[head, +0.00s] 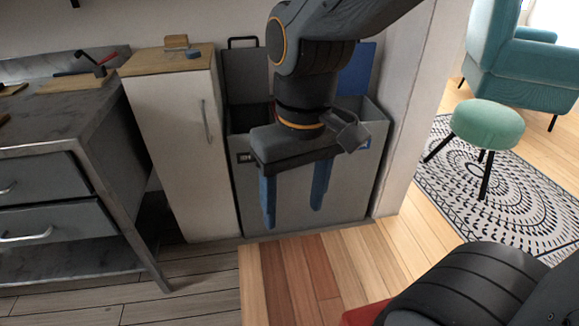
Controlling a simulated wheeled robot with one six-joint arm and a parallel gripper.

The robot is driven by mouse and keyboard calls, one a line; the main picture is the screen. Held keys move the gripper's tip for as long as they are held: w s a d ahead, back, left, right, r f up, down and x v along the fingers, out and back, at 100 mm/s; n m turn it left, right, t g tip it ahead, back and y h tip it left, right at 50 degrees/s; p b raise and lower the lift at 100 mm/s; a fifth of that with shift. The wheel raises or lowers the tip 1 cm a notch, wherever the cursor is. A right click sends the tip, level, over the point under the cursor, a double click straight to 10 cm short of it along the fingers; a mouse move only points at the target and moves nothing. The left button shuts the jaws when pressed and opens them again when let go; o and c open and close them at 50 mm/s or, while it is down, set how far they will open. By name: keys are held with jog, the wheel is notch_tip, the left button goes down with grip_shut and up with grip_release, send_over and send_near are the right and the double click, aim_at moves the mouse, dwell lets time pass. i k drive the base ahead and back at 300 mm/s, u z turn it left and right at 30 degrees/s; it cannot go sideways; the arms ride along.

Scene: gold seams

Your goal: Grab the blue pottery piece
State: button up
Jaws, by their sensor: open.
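My gripper (293,215) hangs in the middle of the head view, its two blue fingers pointing down and spread apart with nothing between them. It is in front of the grey bins. A small blue-grey piece (193,54), which may be the blue pottery piece, lies on the wooden top of the narrow white cabinet, left of my gripper and farther up in the picture. It is too small to make out its shape. A small wooden block (176,42) is just behind it. My gripper is well apart from both.
The white cabinet (175,150) stands between a metal workbench (55,130) and grey bins (310,195) with raised lids. A wall edge is right of the bins. A green stool (487,125) and teal armchair (525,65) stand farther right.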

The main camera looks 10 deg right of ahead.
aim_at(190, 53)
jog(key=u, duration=0.55)
jog(key=i, duration=1.5)
jog(key=z, duration=0.6)
